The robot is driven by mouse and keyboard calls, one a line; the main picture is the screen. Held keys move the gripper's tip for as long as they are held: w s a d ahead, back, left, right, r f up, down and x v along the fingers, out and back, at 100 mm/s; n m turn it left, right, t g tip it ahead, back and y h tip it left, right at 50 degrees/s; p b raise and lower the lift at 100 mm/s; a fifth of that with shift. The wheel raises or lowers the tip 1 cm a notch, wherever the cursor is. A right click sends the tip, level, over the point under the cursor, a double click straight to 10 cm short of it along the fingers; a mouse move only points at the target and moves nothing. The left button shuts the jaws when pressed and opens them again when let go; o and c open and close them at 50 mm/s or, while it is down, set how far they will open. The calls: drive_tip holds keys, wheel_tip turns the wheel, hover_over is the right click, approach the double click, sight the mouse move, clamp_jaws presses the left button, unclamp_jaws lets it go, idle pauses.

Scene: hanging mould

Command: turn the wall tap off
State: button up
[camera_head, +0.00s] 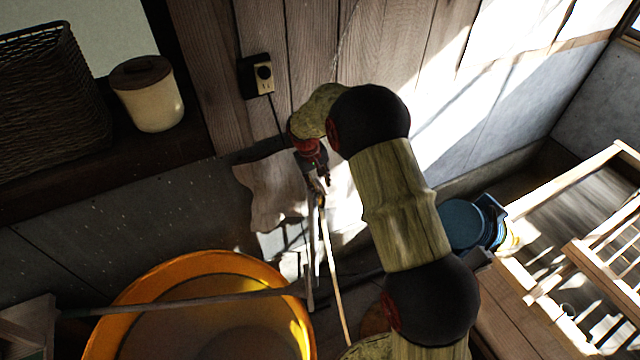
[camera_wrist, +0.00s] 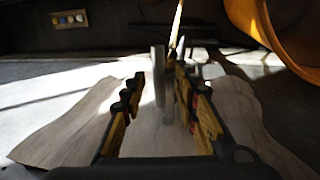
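I cannot clearly pick out the wall tap in either view. A thin grey metal upright (camera_head: 311,235) stands below my gripper (camera_head: 318,178) in the head view, by the wall. In the wrist view my gripper (camera_wrist: 158,98) shows two black and yellow fingers set apart, with a clear gap. My arm hides part of the wall in the head view.
An orange tub (camera_head: 150,290) stands at lower left, with a long pole across it. A pale stick (camera_head: 332,275) leans beside the upright. A wall socket (camera_head: 262,76) is above. A blue container (camera_head: 463,224) and a wooden rack (camera_head: 570,268) stand right.

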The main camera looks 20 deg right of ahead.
drive_tip(key=shift+f, duration=0.1)
drive_tip(key=shift+c, duration=0.8)
clamp_jaws()
